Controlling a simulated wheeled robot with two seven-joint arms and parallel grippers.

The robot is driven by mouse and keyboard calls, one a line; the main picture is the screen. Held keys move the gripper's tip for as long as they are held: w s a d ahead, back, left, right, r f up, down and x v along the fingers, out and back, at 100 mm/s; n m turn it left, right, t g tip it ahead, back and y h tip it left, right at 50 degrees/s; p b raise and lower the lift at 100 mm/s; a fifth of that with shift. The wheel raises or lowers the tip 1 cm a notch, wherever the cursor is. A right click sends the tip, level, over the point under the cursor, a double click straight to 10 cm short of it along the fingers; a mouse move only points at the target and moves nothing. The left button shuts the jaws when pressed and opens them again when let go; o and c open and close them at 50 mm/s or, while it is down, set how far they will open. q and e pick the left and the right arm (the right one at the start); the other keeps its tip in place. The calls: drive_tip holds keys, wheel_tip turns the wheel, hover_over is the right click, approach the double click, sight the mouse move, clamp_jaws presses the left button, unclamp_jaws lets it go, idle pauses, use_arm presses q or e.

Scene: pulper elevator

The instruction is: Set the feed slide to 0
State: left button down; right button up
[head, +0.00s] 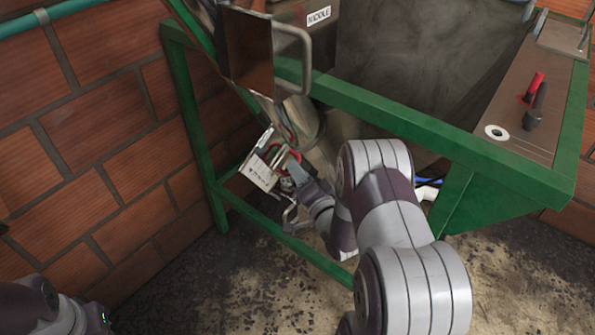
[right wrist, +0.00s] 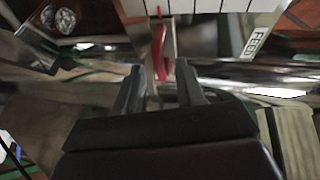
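The feed slide shows a white scale plate (head: 258,172) with a red handle (head: 295,154) beside it, low under the metal chute. In the right wrist view the red handle (right wrist: 159,50) stands upright in front of the plate with dark tick marks (right wrist: 205,6), and a FEED label (right wrist: 255,43) is at the right. My right gripper (head: 292,172) is at the slide. In its wrist view the two fingers (right wrist: 159,70) are apart, with the handle in line with the gap; I cannot tell whether they touch it. The slide's pointer reading is not legible.
A green frame (head: 400,123) surrounds the slide, with a lower rail and a left leg close by. A metal box labelled MIDDLE (head: 318,15) is above. A panel with a red lever (head: 535,82) is at right. Brick wall (head: 95,150) stands at left.

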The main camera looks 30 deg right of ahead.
drive_tip(key=shift+w, duration=0.7)
drive_tip(key=shift+c, duration=0.4)
clamp_jaws()
drive_tip(key=shift+w+d+f+b, duration=0.1)
drive_tip(key=shift+d+f+b, duration=0.2)
drive_tip(key=shift+f+b, duration=0.35)
drive_tip(key=shift+d+f+b, duration=0.25)
drive_tip(key=shift+f+b, duration=0.25)
drive_tip(key=shift+f, duration=0.1)
drive_tip(key=shift+o, duration=0.4)
unclamp_jaws()
drive_tip(key=shift+f, duration=0.15)
drive_tip(key=shift+w+d, duration=0.1)
